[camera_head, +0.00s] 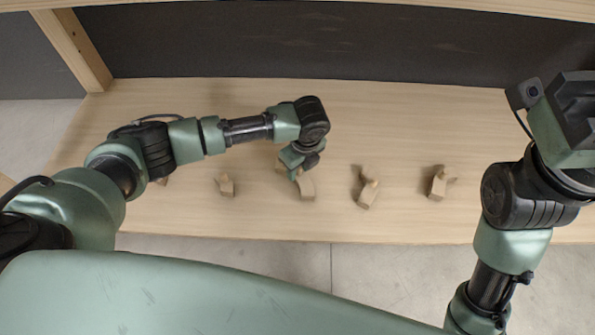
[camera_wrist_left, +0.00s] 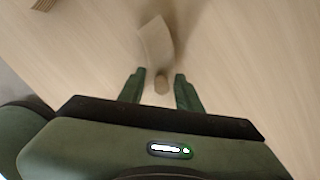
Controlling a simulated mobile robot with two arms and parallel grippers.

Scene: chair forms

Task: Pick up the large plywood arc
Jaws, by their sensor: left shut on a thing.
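The plywood arc (camera_head: 306,189) is a curved pale wooden piece on the wooden board, right under my left gripper (camera_head: 297,172). I cannot tell whether the arc is clear of the board. My right gripper (camera_head: 575,105) is raised at the far right; its jaws cannot be made out.
Similar small wooden forms stand on the board: one to the left (camera_head: 226,186) and two to the right (camera_head: 368,193), (camera_head: 438,184). Another is partly hidden by my left arm. A dark back panel (camera_head: 300,40) closes the far side. The board (camera_head: 420,120) is bare behind the row.

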